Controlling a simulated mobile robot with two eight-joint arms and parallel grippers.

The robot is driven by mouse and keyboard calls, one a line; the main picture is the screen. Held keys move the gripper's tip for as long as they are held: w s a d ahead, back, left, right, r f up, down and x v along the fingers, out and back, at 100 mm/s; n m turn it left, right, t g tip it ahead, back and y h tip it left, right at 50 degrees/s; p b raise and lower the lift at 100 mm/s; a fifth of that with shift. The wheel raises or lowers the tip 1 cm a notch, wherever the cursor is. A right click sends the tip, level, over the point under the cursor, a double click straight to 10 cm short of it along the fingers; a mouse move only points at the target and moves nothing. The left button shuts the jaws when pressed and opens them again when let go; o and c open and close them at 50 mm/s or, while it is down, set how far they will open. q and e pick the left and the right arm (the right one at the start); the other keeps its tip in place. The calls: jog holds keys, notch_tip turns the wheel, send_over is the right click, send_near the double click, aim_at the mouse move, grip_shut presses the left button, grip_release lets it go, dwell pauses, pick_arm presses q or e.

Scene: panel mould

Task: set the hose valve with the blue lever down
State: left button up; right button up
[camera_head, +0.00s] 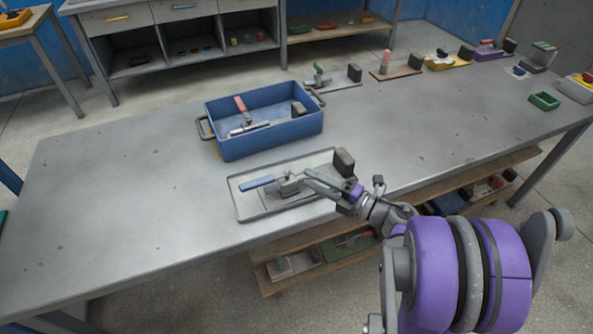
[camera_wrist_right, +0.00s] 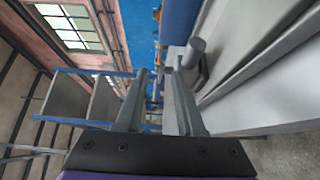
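The hose valve (camera_head: 289,187), a small grey body, shows in the head view on a shallow grey tray (camera_head: 244,207) at the table's front. Its blue lever (camera_head: 257,182) points left and looks roughly level. My right gripper (camera_head: 308,179) reaches in from the right, its fingers just right of the valve and overlapping it in the picture. I cannot tell whether they touch it. In the right wrist view the gripper (camera_wrist_right: 157,80) has its fingers apart, with only background between them. I cannot make out the lever there. My left gripper is not in view.
A blue crate (camera_head: 262,143) with loose tools stands just behind the tray. A dark block (camera_head: 344,161) sits at the tray's right rear corner. Several small items line the table's far edge. The table's left part (camera_head: 110,200) is clear.

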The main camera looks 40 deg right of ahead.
jog(key=v, duration=0.4)
jog(key=shift+d+r, duration=0.1)
jog(key=shift+r, duration=0.1)
jog(key=w+r+m+t+h, duration=0.3)
jog(key=w+r+m+h, duration=0.2)
jog(key=r+m+h, duration=0.4)
jog(key=s+a+f+m+g, duration=0.1)
jog(key=f+m+g, duration=0.1)
jog(key=f+m, duration=0.1)
jog(key=s+a+f+m+g+h, duration=0.1)
jog(key=s+a+f+m+g, duration=0.1)
jog(key=f+m+g, duration=0.1)
jog(key=s+a+f+m+g+h, duration=0.1)
jog(key=a+f+m+g, duration=0.1)
jog(key=f+m, duration=0.3)
jog(key=shift+s+f+m+g, duration=0.25)
jog(key=shift+m+g, duration=0.25)
jog(key=shift+g, duration=0.2)
jog(key=s+a+f+m+g+y, duration=0.1)
jog(key=s+a+f+g+y, duration=0.3)
jog(key=s+a, duration=0.8)
notch_tip(320, 180, down, 4)
jog(key=g, duration=0.2)
jog(key=shift+a+g+y, duration=0.3)
jog(key=shift+a+g, duration=0.05)
jog(key=shift+g, duration=0.05)
jog(key=shift+s+r, duration=0.15)
jog(key=shift+r, duration=0.05)
